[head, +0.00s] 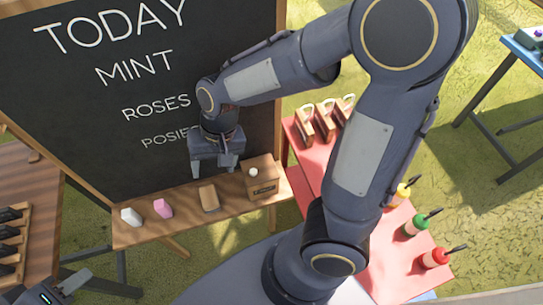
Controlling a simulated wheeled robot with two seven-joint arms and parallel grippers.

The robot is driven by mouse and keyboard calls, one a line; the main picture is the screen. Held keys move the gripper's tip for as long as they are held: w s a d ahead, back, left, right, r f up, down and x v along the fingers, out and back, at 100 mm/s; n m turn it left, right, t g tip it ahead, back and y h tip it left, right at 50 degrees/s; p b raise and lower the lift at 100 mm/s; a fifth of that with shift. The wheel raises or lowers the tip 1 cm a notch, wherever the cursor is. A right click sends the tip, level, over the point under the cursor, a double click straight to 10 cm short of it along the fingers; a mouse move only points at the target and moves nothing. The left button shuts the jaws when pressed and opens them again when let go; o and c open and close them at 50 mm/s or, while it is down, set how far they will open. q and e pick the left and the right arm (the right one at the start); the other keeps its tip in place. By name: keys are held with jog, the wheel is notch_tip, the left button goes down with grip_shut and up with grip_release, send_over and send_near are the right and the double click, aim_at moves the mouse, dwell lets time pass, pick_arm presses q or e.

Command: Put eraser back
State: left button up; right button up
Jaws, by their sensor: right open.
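A small tan wooden block (209,198), which looks like the eraser, lies on the wooden ledge (150,232) below the chalkboard (75,110). My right gripper (213,168) hangs just above and behind this block, in front of the board's lower part. Its fingers point down, open, with nothing seen between them. A wooden box (262,182) with a dark label and a white round piece on top stands at the ledge's right end. My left gripper (70,284) shows only partly at the bottom left corner; its fingertips are not clear.
A white piece (131,217) and a pink piece (162,208) sit on the ledge left of the block. A red table (395,275) on the right holds wooden-handled items (325,118) and several coloured bottles (415,225). Dark items sit on a wooden table at left.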

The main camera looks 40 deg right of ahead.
jog(key=s+d+r+n+t, duration=0.1)
jog(key=s+d+r+t, duration=0.4)
jog(key=s+d+r, duration=0.3)
jog(key=shift+s+d+r+n+y, duration=0.25)
jog(key=shift+s+d, duration=0.35)
jog(key=shift+s, duration=1)
